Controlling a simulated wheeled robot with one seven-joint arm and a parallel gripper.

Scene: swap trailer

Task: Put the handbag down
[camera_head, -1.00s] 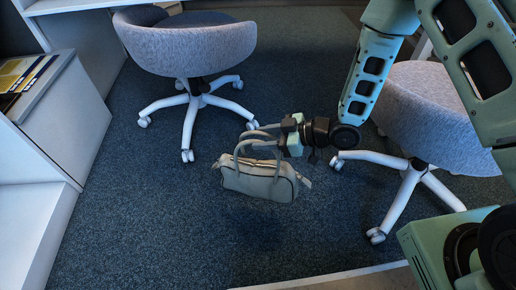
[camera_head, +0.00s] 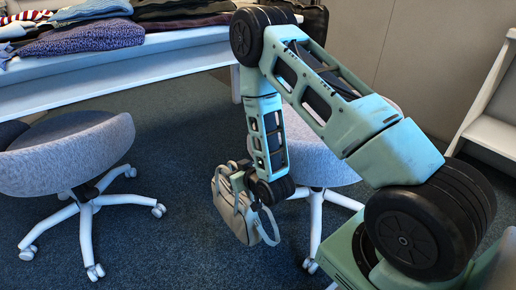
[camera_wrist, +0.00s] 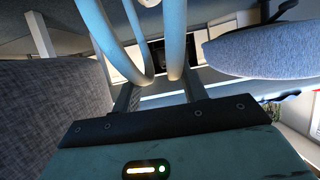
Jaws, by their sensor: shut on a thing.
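In the head view the bag and my arm's last link mostly hide the fingers. The bag's body cannot be made out clearly in the wrist view.
A grey swivel chair (camera_head: 70,153) stands at the left. Another chair (camera_head: 318,155) stands close behind my arm and the bag. A white table (camera_head: 120,75) with folded clothes (camera_head: 85,38) runs along the back. Open carpet (camera_head: 165,255) lies left of the bag.

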